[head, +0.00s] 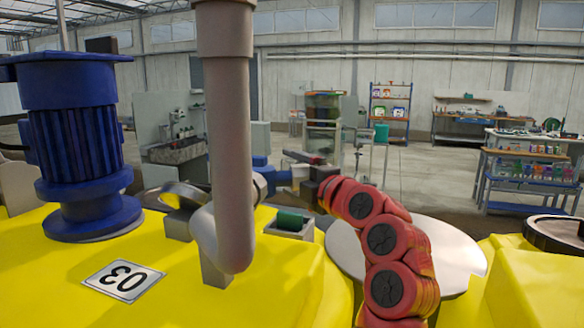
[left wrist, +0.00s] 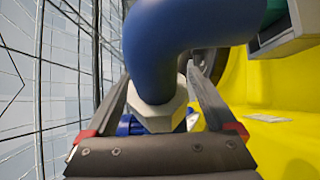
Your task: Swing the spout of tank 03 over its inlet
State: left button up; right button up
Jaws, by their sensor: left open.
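The yellow tank (head: 60,290) bears a label plate (head: 123,281) reading 03, seen upside down. A blue spout (head: 270,180) shows in part beyond the grey pipe. In the left wrist view a thick, bent blue pipe, seemingly this spout (left wrist: 180,45), ends in a pale faceted collar (left wrist: 157,112). My left gripper (head: 295,170), on the red arm, is open at the spout. In the left wrist view its fingers (left wrist: 160,88) lie either side of the pipe and collar; I cannot tell whether they touch. A tilted metal ring (head: 178,196) stands behind the grey pipe; I cannot tell whether it is the inlet.
A grey vertical pipe (head: 233,140) with a bent foot stands close in front. A blue motor (head: 75,145) stands on the tank at left. A small box with a green part (head: 290,222) and a pale round disc (head: 460,255) lie near my arm. Another yellow tank (head: 510,275) is at right.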

pick_arm(q)
jog(key=shift+c, duration=0.3)
jog(key=shift+w, duration=0.1)
grip_shut()
